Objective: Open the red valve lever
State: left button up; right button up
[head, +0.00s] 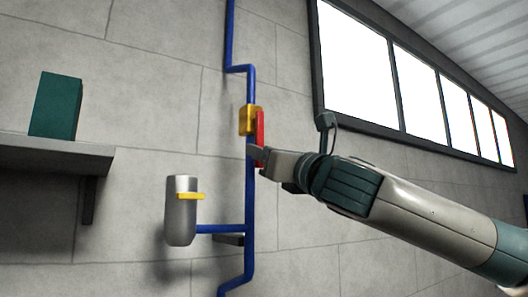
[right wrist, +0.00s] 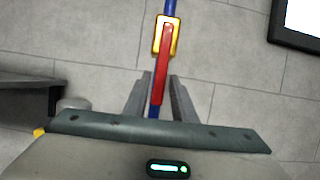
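The red valve lever (head: 260,128) hangs down along the blue pipe from a yellow valve body (head: 246,121). In the right wrist view the lever (right wrist: 162,65) points down from the yellow valve body (right wrist: 175,48), slightly tilted. My right gripper (head: 257,155) is at the lever's lower end. In the right wrist view its two fingers (right wrist: 160,85) stand apart, one on each side of the lever's lower part, with narrow gaps showing. The fingers partly hide the lever's lower end in the head view. My left gripper is not in view.
The blue pipe (head: 250,200) runs up the grey wall, with a branch to a grey cylinder (head: 180,220) with a yellow band. A shelf (head: 50,155) with a green box (head: 57,106) is at left. A window (head: 360,70) is at upper right.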

jog(key=shift+o, duration=0.4)
jog(key=shift+d, duration=0.1)
jog(key=b+v, duration=0.8)
jog(key=v, duration=0.9)
jog(key=shift+d, duration=0.2)
